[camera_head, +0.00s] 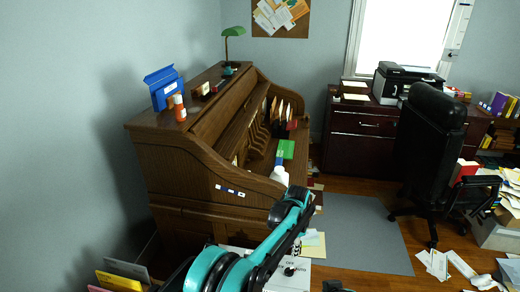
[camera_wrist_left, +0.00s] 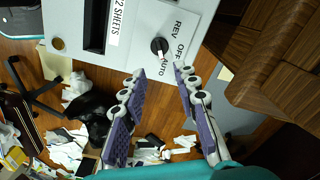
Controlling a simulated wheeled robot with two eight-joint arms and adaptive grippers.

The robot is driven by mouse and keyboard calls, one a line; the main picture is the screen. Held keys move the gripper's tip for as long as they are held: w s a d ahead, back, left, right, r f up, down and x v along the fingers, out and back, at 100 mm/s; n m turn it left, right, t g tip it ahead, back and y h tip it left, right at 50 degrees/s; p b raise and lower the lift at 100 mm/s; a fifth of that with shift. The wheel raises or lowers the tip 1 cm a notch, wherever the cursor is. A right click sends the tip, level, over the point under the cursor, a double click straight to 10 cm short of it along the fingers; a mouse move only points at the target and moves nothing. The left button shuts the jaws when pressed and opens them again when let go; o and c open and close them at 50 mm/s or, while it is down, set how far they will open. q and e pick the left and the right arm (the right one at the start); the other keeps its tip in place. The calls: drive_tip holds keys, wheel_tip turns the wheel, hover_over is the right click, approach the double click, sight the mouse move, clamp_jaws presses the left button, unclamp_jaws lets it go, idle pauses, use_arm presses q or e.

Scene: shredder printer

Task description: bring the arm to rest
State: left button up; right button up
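My left arm reaches in from the bottom of the head view, and its gripper is hard to make out there. In the left wrist view my left gripper (camera_wrist_left: 160,72) has its two purple-padded fingers apart with nothing between them. The fingertips point at a white shredder top (camera_wrist_left: 188,82) with a black knob (camera_wrist_left: 159,46) and the labels REV, OFF and Auto. The knob lies just past the tips, and I see no contact. The shredder (camera_head: 305,272) is partly hidden behind my arm in the head view. My right gripper is in neither view.
A wooden roll-top desk (camera_head: 170,160) stands left of centre, close to my arm. A black office chair (camera_head: 432,140) and a dark cabinet (camera_head: 355,150) with a printer (camera_head: 388,84) are at the right. Papers litter the floor. The grey mat (camera_head: 365,235) has free room.

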use_arm(q)
drive_tip(key=s+a+r+n+t, duration=0.1)
drive_tip(key=s+a+r+n, duration=0.2)
drive_tip(key=a+r, duration=0.6)
drive_tip(key=s+a+r+n+t, duration=0.2)
drive_tip(key=s+a+r+n, duration=0.2)
drive_tip(key=a+r, duration=0.5)
drive_tip(key=s+a+f+n+t, duration=0.1)
drive_tip(key=s+a+n, duration=0.3)
drive_tip(key=s+a, duration=0.4)
drive_tip(key=s+a+f+n+t, duration=0.1)
drive_tip(key=s+a+n+t, duration=0.2)
drive_tip(key=s+a, duration=0.6)
drive_tip(key=shift+s+a+f+n, duration=0.15)
drive_tip(key=shift+s+f+n, duration=0.25)
drive_tip(key=shift+s+n, duration=0.5)
drive_tip(key=shift+s, duration=0.15)
